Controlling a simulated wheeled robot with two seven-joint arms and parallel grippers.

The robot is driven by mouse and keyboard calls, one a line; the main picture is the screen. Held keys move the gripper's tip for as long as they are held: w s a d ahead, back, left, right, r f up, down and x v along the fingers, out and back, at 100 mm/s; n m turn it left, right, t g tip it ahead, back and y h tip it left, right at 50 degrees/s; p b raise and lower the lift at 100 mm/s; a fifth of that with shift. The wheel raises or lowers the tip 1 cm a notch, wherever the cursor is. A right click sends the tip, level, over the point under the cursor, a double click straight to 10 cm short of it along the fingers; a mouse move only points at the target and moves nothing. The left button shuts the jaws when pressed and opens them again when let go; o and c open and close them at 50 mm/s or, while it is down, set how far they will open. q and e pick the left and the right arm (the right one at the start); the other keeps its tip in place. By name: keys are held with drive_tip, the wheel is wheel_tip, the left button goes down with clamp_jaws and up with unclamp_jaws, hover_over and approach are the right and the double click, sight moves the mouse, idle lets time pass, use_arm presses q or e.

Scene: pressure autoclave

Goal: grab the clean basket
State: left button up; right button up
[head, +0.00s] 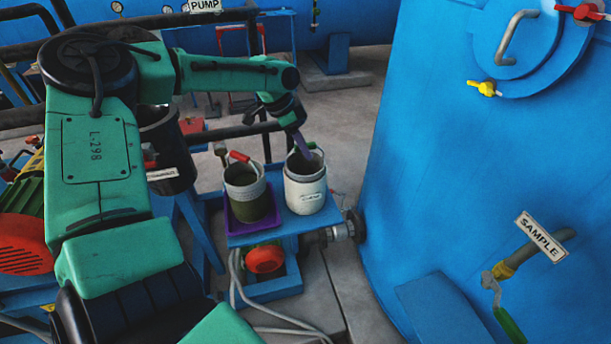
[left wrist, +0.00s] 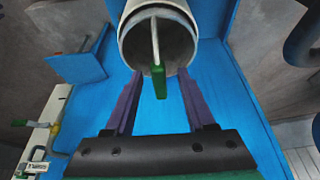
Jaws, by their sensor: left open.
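A white basket (head: 305,192) with a small label stands on the right part of a small blue stand; I cannot read the label clearly. In the left wrist view the white basket (left wrist: 158,45) shows from above, empty inside, with a green handle grip (left wrist: 159,82). My left gripper (head: 302,145) reaches down to the top of this basket. In the left wrist view its purple fingers (left wrist: 160,85) are open, one on each side of the green grip; I cannot tell whether they touch it. A second basket (head: 250,195), dark olive and white with a red grip, stands just left. My right gripper is not in view.
The second basket sits in a purple tray (head: 236,226). A large blue tank (head: 450,150) with a SAMPLE valve rises close on the right. A red round part (head: 265,259) and hoses are below the stand. Dark rails run behind.

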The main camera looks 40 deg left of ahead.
use_arm(q)
drive_tip(key=p+x, duration=0.1)
drive_tip(key=x, duration=0.3)
drive_tip(key=shift+w+d+f, duration=0.15)
drive_tip(key=shift+f, duration=0.05)
clamp_jaws()
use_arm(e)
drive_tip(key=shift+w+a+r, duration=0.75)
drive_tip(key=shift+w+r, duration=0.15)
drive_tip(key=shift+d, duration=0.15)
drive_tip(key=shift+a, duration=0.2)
